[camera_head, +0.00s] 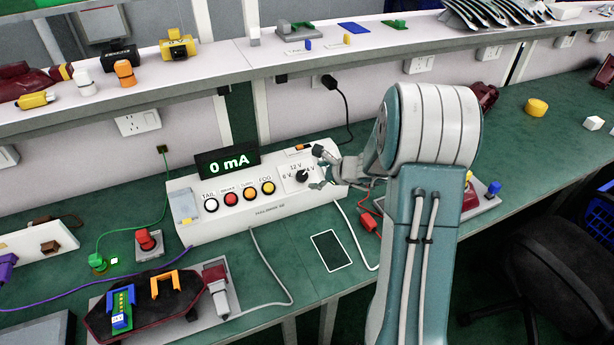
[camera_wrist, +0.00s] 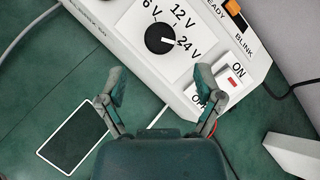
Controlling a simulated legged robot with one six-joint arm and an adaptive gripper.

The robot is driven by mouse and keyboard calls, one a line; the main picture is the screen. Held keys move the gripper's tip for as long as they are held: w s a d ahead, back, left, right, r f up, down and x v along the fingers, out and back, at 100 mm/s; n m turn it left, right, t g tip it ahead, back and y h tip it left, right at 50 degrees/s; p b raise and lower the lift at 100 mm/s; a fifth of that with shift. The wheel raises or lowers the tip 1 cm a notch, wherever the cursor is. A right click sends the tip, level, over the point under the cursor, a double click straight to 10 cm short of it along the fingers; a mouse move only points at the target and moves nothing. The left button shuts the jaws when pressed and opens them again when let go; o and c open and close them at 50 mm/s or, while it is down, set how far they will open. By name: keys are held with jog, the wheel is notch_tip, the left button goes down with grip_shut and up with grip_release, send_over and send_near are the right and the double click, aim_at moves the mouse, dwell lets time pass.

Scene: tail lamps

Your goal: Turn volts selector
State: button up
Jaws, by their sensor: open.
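The volts selector is a round black knob (camera_wrist: 160,39) on a white plate marked 6 V, 12 V and 24 V. A small white mark on the knob appears to face the 24 V label. The knob (camera_head: 302,176) also shows on the right part of the white tester box (camera_head: 250,213) in the head view. My gripper (camera_wrist: 161,82) is open and empty, its two fingers spread below the knob in the wrist view and apart from it. In the head view my gripper (camera_head: 317,168) is just right of the knob; the 24 V label is hidden there.
A red-lit ON/OFF switch (camera_wrist: 232,82) lies close to the right finger. An orange READY/BLINK switch (camera_wrist: 233,7) is above it. The green display (camera_head: 228,162) reads 0 mA. A dark flat panel (camera_head: 331,250) lies on the green bench before the box, near a white cable.

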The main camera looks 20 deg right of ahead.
jog(key=v, duration=0.5)
jog(key=shift+s+d+r, duration=0.1)
jog(key=shift+s+r, duration=0.1)
jog(key=shift+s, duration=0.1)
jog(key=s+a+r+n+g, duration=0.2)
jog(key=s+a+r+n, duration=0.3)
jog(key=a+n, duration=0.15)
jog(key=s+a+r+n+g, duration=0.2)
jog(key=s+a+r+n, duration=0.35)
jog(key=a, duration=0.25)
jog(key=s+a+r+n+h, duration=0.1)
jog(key=s+r+n+h, duration=0.1)
jog(key=s+n, duration=0.4)
jog(key=s+a+r+n+h, duration=0.1)
jog(key=s+r+n+h, duration=0.1)
jog(key=s+n, duration=0.5)
jog(key=s+h, duration=0.1)
jog(key=s, duration=0.2)
jog(key=shift+a+r, duration=0.25)
jog(key=shift+w, duration=0.15)
jog(key=shift+c, duration=0.2)
